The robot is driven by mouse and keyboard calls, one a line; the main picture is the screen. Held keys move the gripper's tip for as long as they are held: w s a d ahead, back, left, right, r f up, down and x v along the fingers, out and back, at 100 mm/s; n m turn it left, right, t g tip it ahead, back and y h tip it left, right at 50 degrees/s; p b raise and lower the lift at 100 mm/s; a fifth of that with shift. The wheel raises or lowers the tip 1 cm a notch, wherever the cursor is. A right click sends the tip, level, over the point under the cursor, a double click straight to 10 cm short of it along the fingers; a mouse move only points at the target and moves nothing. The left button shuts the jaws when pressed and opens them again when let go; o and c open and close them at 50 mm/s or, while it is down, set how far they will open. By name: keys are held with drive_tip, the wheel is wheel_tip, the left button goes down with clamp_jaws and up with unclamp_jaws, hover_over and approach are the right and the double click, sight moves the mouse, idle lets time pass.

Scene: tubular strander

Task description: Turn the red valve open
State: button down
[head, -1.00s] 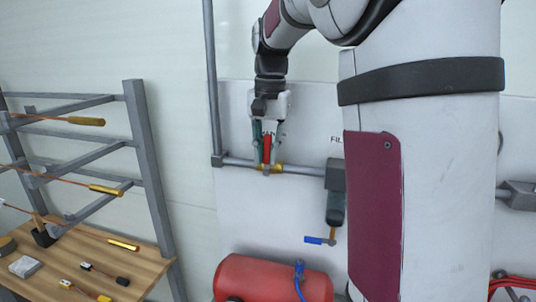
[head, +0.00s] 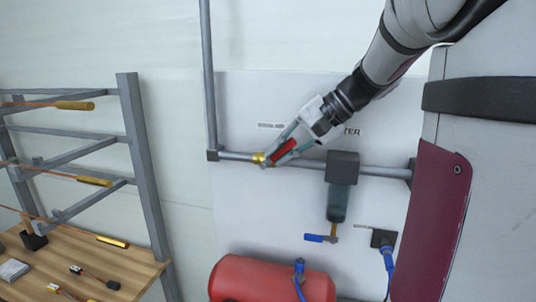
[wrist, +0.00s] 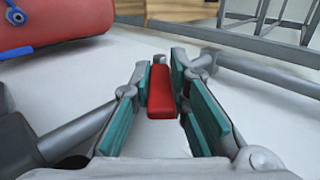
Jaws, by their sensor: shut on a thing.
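The red valve handle (head: 285,151) slants up and to the right from its brass body (head: 259,159) on the grey pipe. It lies at an angle to the pipe, neither square to it nor in line with it. My gripper (head: 280,152) reaches in from the upper right, its fingers on either side of the handle and shut on it. In the wrist view the red handle (wrist: 160,92) stands between the teal finger pads. The brass body is hidden there.
The grey pipe (head: 385,172) runs past a filter (head: 341,184) to the right. A small blue-handled valve (head: 316,238) hangs below the filter. A red tank (head: 250,280) stands beneath. A grey rack (head: 143,165) and a wooden table (head: 135,270) are at left.

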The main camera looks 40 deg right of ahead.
drive_tip(key=shift+s+d+f+t+y+b, duration=0.15)
drive_tip(key=shift+f+t+y+b, duration=0.15)
drive_tip(key=shift+t+b, duration=0.15)
idle(0.3)
drive_tip(key=c, duration=1.5)
unclamp_jaws()
drive_tip(key=shift+c, duration=0.2)
drive_tip(key=v, duration=1.2)
drive_tip(key=shift+s, duration=0.1)
